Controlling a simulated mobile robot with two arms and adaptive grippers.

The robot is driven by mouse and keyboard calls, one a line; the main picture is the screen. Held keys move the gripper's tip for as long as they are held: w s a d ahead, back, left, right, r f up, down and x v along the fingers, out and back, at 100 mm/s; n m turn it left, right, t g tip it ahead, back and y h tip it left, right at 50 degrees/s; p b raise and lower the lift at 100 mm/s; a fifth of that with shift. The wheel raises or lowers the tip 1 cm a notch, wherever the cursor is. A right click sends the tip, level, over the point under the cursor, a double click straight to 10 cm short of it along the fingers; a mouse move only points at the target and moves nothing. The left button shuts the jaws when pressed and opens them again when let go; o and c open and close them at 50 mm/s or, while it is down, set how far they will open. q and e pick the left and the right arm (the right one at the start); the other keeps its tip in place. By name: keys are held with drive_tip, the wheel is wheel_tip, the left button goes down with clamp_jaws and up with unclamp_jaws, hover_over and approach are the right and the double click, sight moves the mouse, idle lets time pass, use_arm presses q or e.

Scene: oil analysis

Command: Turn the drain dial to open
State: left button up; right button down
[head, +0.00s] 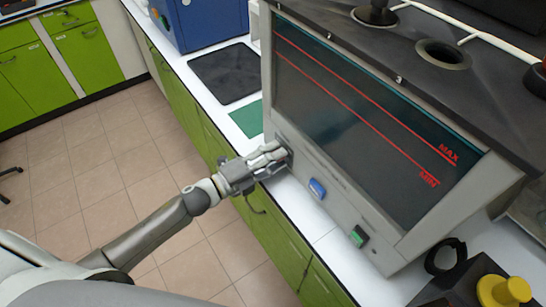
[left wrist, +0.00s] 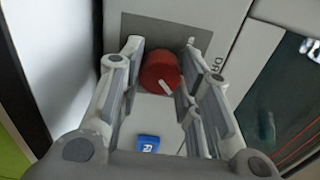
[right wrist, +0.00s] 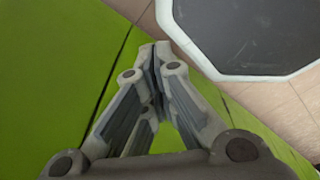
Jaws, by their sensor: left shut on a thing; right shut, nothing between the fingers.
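The drain dial (left wrist: 161,72) is a red round knob with a white pointer mark, on the front panel of the grey machine (head: 330,190). In the left wrist view it sits between the fingers of my left gripper (left wrist: 160,58), which is shut on it. The white mark points down and to the right. Part of a label beginning "DR" shows beside the dial. In the head view my left gripper (head: 274,156) reaches the panel's lower left and hides the dial. My right gripper (right wrist: 155,48) is shut and empty, apart from the machine.
A blue button (head: 317,187) and a green button (head: 358,236) are on the same panel. The dark window above has red MAX and MIN lines. A black mat (head: 225,72) and a green mat (head: 248,118) lie on the white counter. Green cabinets (right wrist: 50,60) are close to my right gripper.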

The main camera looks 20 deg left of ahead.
idle(0.4)
use_arm(q)
drive_tip(key=o, duration=1)
drive_tip(key=v, duration=1.2)
